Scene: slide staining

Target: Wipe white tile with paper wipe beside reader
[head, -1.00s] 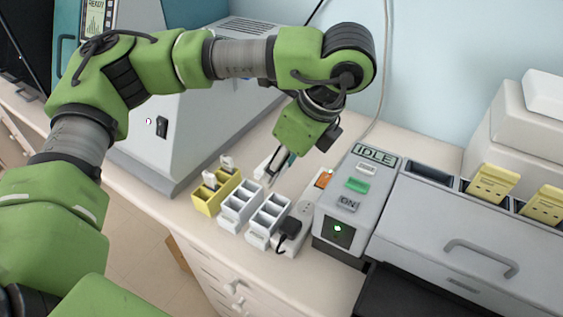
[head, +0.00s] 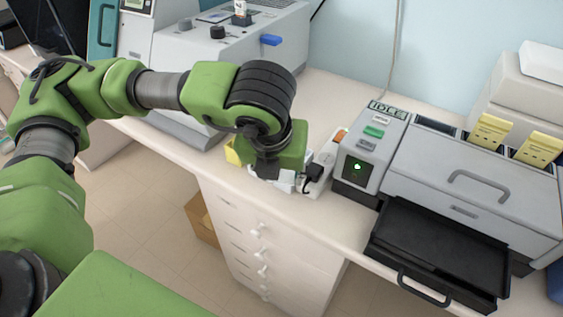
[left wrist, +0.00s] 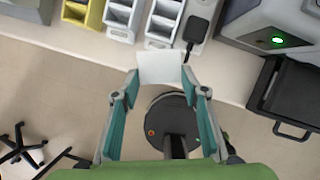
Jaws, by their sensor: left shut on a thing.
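My left gripper (left wrist: 161,78) is shut on a flat white sheet that looks like the paper wipe (left wrist: 161,66). The sheet sits between the fingertips and sticks out past them, over the counter's front edge in the left wrist view. In the head view, my left gripper (head: 276,160) points down in front of the small racks, and its fingers are mostly hidden. The grey machine with the IDLE sign (head: 370,150) stands to its right, perhaps the reader. I cannot pick out a separate white tile. My right gripper is not in view.
White racks (left wrist: 163,20) and a yellow rack (left wrist: 84,13) stand beyond the sheet. A power strip with a black plug (head: 313,178) lies beside the machine. An open black drawer (head: 440,250) juts out at the right. White drawers (head: 265,235) are below the counter.

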